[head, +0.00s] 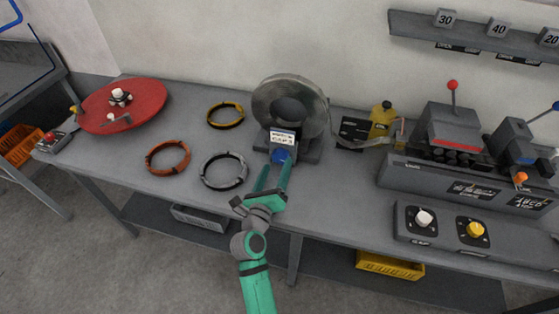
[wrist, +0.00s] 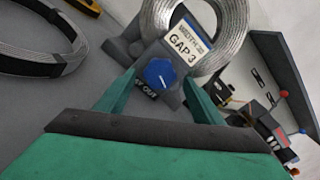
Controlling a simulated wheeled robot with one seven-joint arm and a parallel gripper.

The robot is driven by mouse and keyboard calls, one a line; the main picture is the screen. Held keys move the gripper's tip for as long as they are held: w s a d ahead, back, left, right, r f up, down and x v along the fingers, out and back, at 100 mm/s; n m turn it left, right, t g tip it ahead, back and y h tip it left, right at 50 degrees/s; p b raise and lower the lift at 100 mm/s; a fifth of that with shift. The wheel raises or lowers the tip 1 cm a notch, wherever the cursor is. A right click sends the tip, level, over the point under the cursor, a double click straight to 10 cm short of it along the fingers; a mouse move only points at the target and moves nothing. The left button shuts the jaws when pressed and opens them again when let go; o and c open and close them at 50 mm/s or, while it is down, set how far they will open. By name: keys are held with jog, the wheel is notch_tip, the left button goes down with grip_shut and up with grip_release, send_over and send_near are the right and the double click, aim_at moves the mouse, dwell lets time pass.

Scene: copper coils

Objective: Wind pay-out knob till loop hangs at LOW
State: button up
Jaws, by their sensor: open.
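The blue pay-out knob (head: 280,156) sits on the front of the grey coil stand, below a label reading GAP 3. In the wrist view the knob (wrist: 161,72) has a white pointer line, with PAY OUT lettering partly visible under it. My gripper (head: 276,168) is open, its two green fingers on either side of the knob; I cannot tell if they touch it. In the wrist view the gripper (wrist: 159,80) also straddles the knob. A silvery coil (head: 262,98) stands upright above. A thin strip loop (head: 350,146) sags to its right, before a dark board (head: 352,129); no LOW mark is readable.
Orange (head: 150,165), grey (head: 206,180) and yellow (head: 212,123) coil rings lie left on the bench. A red turntable (head: 150,95) is at far left. A machine with levers (head: 452,130) and a white-and-yellow knob panel (head: 447,236) stand right.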

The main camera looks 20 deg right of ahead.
aim_at(280, 159)
jog(key=shift+x, duration=1.9)
jog(key=shift+s+d, duration=0.1)
jog(key=c, duration=1.1)
